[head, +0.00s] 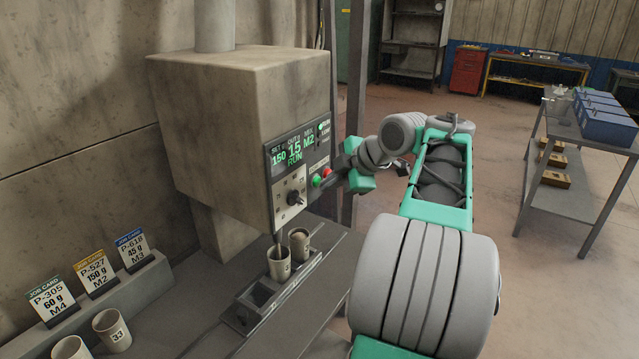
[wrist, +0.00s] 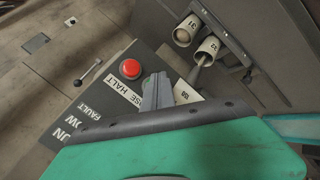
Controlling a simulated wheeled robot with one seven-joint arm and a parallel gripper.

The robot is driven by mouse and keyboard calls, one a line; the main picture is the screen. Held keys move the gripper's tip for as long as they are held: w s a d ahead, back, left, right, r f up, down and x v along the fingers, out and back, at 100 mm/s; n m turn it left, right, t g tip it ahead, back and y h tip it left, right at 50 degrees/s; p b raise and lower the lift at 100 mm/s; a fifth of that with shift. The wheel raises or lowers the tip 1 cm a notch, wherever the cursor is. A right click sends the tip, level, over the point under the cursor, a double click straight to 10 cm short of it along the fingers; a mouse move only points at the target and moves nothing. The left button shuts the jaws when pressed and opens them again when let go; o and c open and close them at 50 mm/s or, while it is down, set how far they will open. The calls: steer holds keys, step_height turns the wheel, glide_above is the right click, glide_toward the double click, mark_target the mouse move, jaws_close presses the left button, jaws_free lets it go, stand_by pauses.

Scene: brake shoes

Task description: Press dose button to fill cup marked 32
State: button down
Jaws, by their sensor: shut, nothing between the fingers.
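The dispenser (head: 235,105) has a panel with a lit display (head: 293,152) showing 150, 15, RUN and M2. A green button (head: 316,181) and a red button (head: 326,172) sit below it; the red button also shows in the wrist view (wrist: 130,68). My gripper (wrist: 157,88) is shut and empty, its tips at the panel beside the red button, over the "SE HALT" label. The cup marked 32 (wrist: 209,46) stands under the spout (wrist: 199,70), beside the cup marked 31 (wrist: 185,34).
A selector knob (head: 294,198) is on the panel's lower part. The cups stand on a narrow rail (head: 262,300). A cup marked 33 (head: 112,332) and another cup (head: 70,348) stand at lower left, near several job cards (head: 96,272).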

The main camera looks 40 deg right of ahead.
steer(key=shift+s+d, duration=0.2)
steer(key=shift+s, duration=0.45)
steer(key=s, duration=0.1)
steer(key=s+d, duration=0.1)
steer(key=s, duration=0.2)
steer(key=shift+s+d, duration=0.35)
stand_by(0.4)
